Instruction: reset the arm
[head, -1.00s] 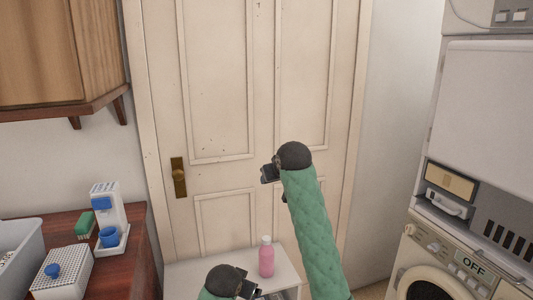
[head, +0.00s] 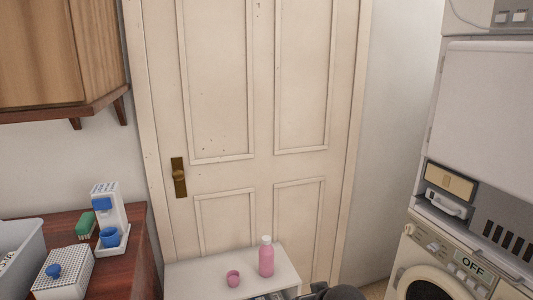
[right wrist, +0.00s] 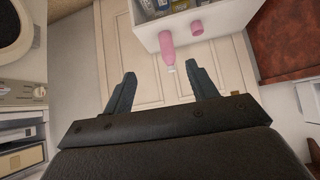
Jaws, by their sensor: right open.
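My right gripper (right wrist: 160,82) is open and empty in the right wrist view, its two dark fingers spread apart. A dark part of my arm (head: 335,292) shows at the bottom edge of the head view. A pink bottle with a white cap (head: 266,258) stands on the white dresser (head: 205,272). A small pink cup (head: 233,278) is to its left. In the right wrist view, the bottle (right wrist: 167,42) and the cup (right wrist: 197,27) are beyond the fingertips, apart from them. My left gripper is not in view.
A panelled door (head: 265,170) is behind the dresser. A dark red counter (head: 125,270) at left holds a blue-and-white dispenser (head: 108,208), a white box (head: 65,275) and a grey bin (head: 18,250). A washing machine (head: 440,260) stands at right.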

